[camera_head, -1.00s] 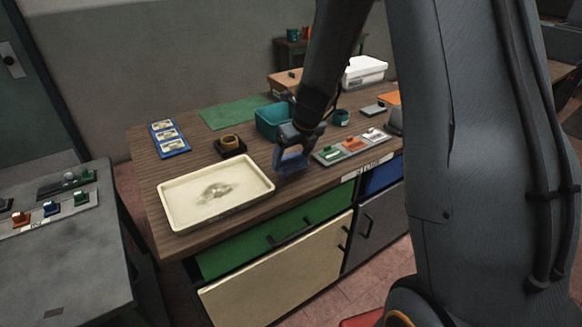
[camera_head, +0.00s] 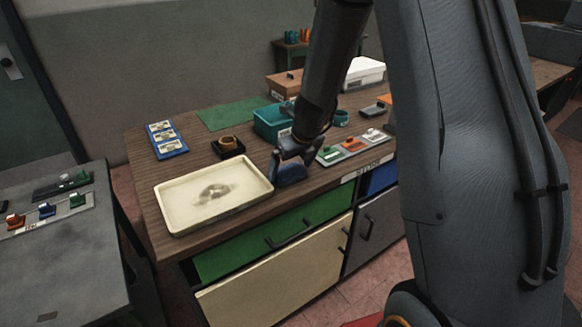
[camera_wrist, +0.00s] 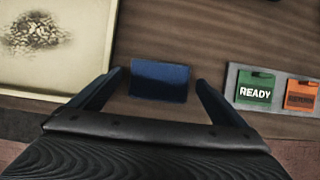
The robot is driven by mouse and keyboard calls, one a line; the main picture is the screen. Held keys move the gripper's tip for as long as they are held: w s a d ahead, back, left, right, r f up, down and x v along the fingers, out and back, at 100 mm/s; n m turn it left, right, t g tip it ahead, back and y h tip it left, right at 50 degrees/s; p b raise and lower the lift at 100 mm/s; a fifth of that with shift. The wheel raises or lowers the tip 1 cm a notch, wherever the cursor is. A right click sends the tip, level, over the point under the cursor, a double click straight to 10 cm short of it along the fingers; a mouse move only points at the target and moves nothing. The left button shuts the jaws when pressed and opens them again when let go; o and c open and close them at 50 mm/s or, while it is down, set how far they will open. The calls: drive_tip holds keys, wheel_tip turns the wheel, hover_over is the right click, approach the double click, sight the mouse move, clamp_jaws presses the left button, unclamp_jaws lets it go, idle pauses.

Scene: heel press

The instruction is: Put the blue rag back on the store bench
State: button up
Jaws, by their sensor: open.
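The blue rag (camera_head: 290,174) lies as a small folded block near the front edge of the wooden store bench (camera_head: 190,178), between the cream tray and the row of tags. My gripper (camera_head: 293,158) is right over it. In the wrist view the blue rag (camera_wrist: 159,80) lies flat on the wood between the two spread fingers of my gripper (camera_wrist: 158,82), with a gap on each side. The jaws are open. In the head view my gripper hides part of the rag.
The cream tray (camera_head: 165,204) with a grey smudge is left of the rag. Green, orange and white tags sit on a grey strip (camera_head: 330,161) to the right. A teal bin (camera_head: 267,123) and a brown ring on a black base (camera_head: 228,145) stand behind.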

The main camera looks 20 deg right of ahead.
drive_tip(key=p+v, duration=0.1)
drive_tip(key=v, duration=1)
drive_tip(key=s+n+g, duration=0.1)
drive_tip(key=s+n, duration=0.9)
drive_tip(key=n, duration=0.6)
drive_tip(key=s+a+n+g+h, duration=0.1)
drive_tip(key=s+n, duration=0.9)
drive_tip(key=n, duration=0.6)
drive_tip(key=shift+a, duration=0.3)
drive_tip(key=shift+s+r, duration=0.1)
drive_tip(key=shift+s, duration=0.05)
